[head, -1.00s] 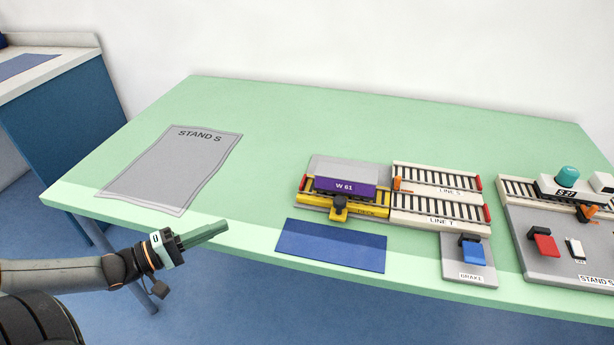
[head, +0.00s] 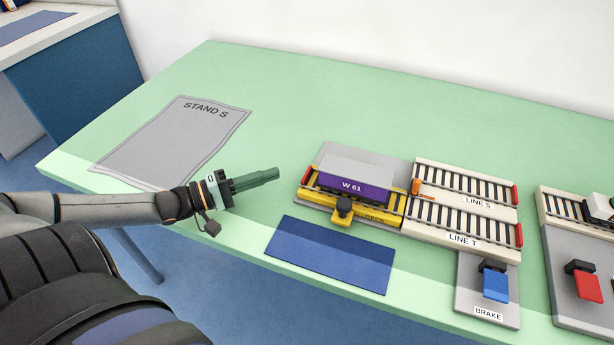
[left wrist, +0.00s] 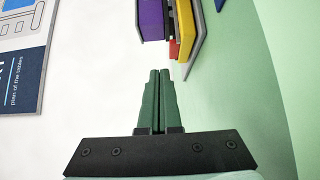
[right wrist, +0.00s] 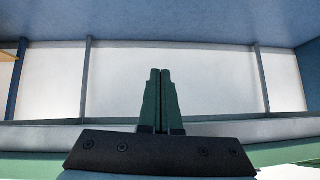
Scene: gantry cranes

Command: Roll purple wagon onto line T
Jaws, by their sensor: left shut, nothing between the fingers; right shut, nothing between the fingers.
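The purple wagon (head: 347,187), marked W 61 with a grey top, stands upright on the yellow deck (head: 375,217). Its purple side also shows at the top of the left wrist view (left wrist: 151,20). Line T (head: 455,225) runs right from the deck, with a red stop at its far right end. Line S (head: 468,186) lies behind it. My left gripper (head: 277,173) is shut and empty, to the left of the wagon and apart from it; its fingers point at the wagon's left end. My right gripper (right wrist: 159,80) is shut and empty, seen only in the right wrist view.
A black-and-yellow knob (head: 342,211) sits at the deck's front. A blue mat (head: 330,256) lies before it. A blue brake pedal (head: 495,284) is at front right, beside another stand with a red pedal (head: 588,286). The grey STAND S sheet (head: 175,140) lies left. Table is clear behind.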

